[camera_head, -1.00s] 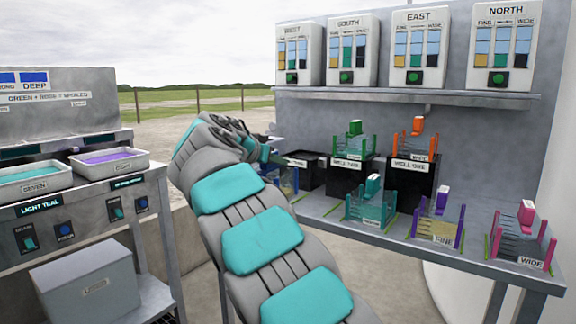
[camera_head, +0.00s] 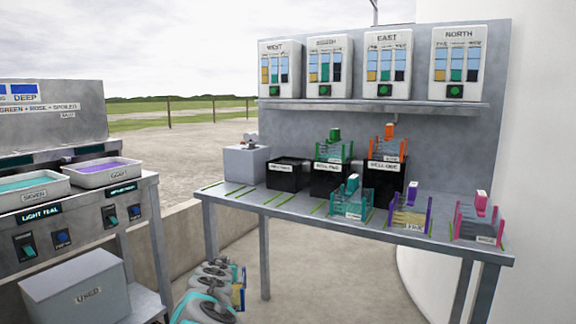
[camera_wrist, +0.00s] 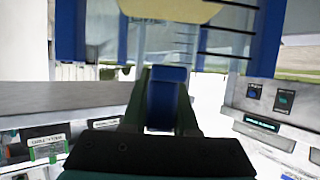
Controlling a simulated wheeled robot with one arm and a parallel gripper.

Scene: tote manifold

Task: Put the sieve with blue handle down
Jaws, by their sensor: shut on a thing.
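The sieve with blue handle shows in the wrist view, with its upright blue handle (camera_wrist: 167,95) between the jaws of my gripper (camera_wrist: 165,118). Its blue side frames (camera_wrist: 262,40), dark rungs and part of a pale yellow plate fill the top of that view. My gripper is shut on the handle. My gripper is mostly hidden there by my arm.
The grey table (camera_head: 262,207) has green floor-line marks and bare room at its left front. Teal (camera_head: 350,200), purple (camera_head: 410,212) and pink (camera_head: 480,222) sieves stand to the right. Black wells (camera_head: 288,175) and a grey box (camera_head: 246,163) stand behind. A tray bench (camera_head: 60,205) is at left.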

